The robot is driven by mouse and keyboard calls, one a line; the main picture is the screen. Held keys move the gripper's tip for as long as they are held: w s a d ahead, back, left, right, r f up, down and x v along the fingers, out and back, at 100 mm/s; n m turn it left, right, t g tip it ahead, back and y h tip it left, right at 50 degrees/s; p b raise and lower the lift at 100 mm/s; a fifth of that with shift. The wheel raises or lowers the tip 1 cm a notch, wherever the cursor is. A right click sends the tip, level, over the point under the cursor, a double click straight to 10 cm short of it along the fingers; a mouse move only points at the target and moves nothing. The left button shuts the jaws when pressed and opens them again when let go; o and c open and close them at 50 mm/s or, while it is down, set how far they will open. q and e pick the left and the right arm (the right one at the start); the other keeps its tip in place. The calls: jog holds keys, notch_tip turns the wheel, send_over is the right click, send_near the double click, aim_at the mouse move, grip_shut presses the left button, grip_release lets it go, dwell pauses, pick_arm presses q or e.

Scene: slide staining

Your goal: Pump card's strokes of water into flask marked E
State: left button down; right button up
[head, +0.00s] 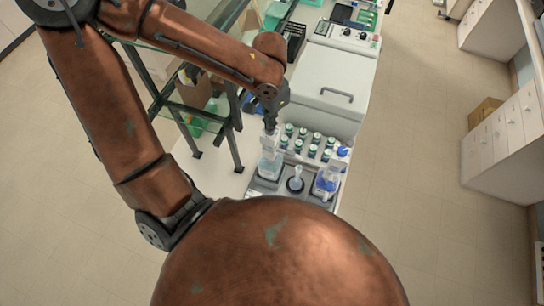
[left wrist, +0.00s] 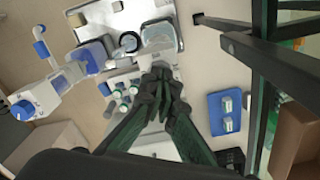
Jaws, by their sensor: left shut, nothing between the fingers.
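A clear pump bottle (head: 268,163) stands at the left of a grey tray (head: 262,188). My left gripper (head: 271,124) is shut and empty, just above the top of this bottle; I cannot tell whether it touches the pump head. A small flask (head: 296,183) sits in a dark round holder in the tray's middle. A bottle with blue liquid (head: 326,183) stands at the tray's right. In the left wrist view the shut fingers (left wrist: 162,75) point towards the clear bottle (left wrist: 158,36). The letters and the card's number cannot be read. My right gripper is out of view.
Several green-capped vials (head: 314,139) stand behind the tray. A white lidded machine (head: 333,85) is at the back. A dark-framed shelf (head: 233,130) stands close to the left of my gripper. A blue rack (left wrist: 228,114) shows in the left wrist view.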

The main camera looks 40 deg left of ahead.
pick_arm(q)
jog(key=shift+f+b, duration=0.65)
jog(key=shift+f, duration=0.35)
jog(key=shift+s+f, duration=0.1)
dwell(0.3)
jog(key=shift+r+p, duration=2.35)
jog(key=shift+p, duration=0.05)
notch_tip(320, 180, up, 5)
jog(key=p, duration=0.5)
